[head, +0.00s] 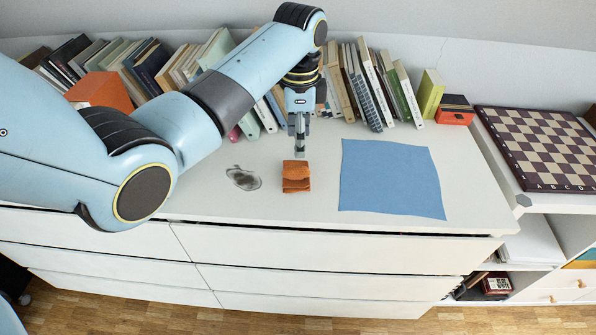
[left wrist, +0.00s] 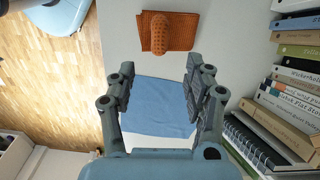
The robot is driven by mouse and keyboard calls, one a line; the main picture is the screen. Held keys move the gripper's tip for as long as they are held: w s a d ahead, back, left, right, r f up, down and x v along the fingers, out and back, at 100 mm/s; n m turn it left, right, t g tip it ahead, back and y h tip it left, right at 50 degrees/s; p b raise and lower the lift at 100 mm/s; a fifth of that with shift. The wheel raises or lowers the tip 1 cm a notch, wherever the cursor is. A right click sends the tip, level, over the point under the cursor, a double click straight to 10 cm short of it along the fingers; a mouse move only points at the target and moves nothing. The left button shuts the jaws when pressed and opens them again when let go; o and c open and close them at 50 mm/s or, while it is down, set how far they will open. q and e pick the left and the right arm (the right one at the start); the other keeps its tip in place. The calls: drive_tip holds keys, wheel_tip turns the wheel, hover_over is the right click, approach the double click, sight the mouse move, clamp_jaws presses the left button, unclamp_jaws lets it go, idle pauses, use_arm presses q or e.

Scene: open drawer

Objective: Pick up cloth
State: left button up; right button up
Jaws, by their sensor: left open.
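A flat blue cloth (head: 391,180) lies spread on the white dresser top, right of centre in the head view. It also shows between the fingers in the left wrist view (left wrist: 158,108). My left gripper (head: 300,152) points down just behind and above the orange piece. Its fingers (left wrist: 160,78) are apart with nothing held between them. My right gripper is not in view.
A row of books (head: 368,85) lines the back of the dresser (head: 330,215). A chessboard (head: 545,150) is at the right.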

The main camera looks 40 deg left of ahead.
sight(296, 168)
use_arm(q)
wheel_tip(296, 168, down, 4)
drive_tip(key=shift+r, duration=0.25)
drive_tip(key=f, duration=0.5)
drive_tip(key=shift+s+a+f, duration=0.15)
drive_tip(key=shift+s+a, duration=0.1)
drive_tip(key=c, duration=0.8)
